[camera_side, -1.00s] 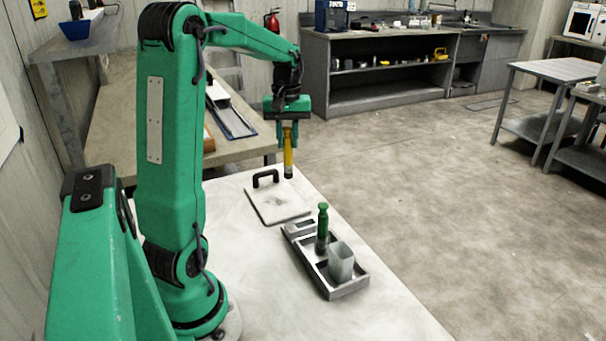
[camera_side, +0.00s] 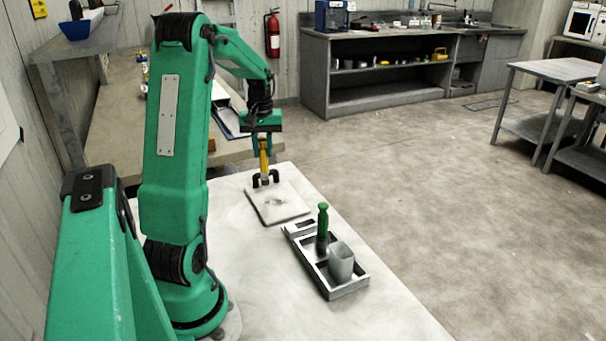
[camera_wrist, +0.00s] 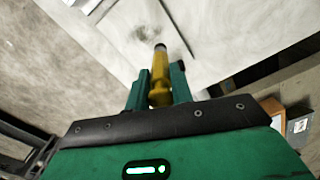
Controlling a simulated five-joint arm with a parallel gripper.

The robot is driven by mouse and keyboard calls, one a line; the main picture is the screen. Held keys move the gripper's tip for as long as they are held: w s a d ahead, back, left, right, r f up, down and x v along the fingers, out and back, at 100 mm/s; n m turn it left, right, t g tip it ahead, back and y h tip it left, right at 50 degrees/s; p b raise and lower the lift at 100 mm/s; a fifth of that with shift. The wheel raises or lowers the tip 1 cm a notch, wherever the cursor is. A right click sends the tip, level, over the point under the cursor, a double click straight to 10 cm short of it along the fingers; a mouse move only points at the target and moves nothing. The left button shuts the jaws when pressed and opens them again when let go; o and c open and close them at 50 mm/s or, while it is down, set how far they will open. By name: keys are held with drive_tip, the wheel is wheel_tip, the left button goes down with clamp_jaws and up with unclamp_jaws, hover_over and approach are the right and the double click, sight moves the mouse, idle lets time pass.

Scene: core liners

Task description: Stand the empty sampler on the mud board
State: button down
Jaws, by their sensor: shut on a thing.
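My gripper (camera_side: 263,148) is shut on the upper part of a yellow sampler (camera_side: 264,164), which points downward, close to upright. The wrist view shows the sampler (camera_wrist: 159,88) between my two green fingers (camera_wrist: 160,80), its dark lower end toward the board. The sampler's lower end is in line with the handle in the side view. I cannot tell whether it touches the board. A green sampler (camera_side: 322,222) stands in the grey tray.
The white table (camera_side: 275,280) is clear in front. A workbench (camera_side: 110,130) with items stands behind my arm.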

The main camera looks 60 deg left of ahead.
drive_tip(key=shift+s+a+f, duration=0.15)
drive_tip(key=shift+a+f, duration=0.15)
drive_tip(key=shift+f, duration=0.55)
drive_tip(key=shift+s+a+f, duration=0.1)
drive_tip(key=shift+a+f, duration=0.25)
drive_tip(key=shift+f, duration=0.55)
drive_tip(key=shift+s+a+f, duration=0.15)
drive_tip(key=shift+a+f, duration=0.15)
drive_tip(key=shift+f, duration=0.55)
drive_tip(key=c, duration=1.2)
unclamp_jaws()
drive_tip(key=shift+f, duration=0.1)
drive_tip(key=shift+c, duration=0.2)
wheel_tip(320, 180, up, 12)
drive_tip(key=shift+d, duration=0.1)
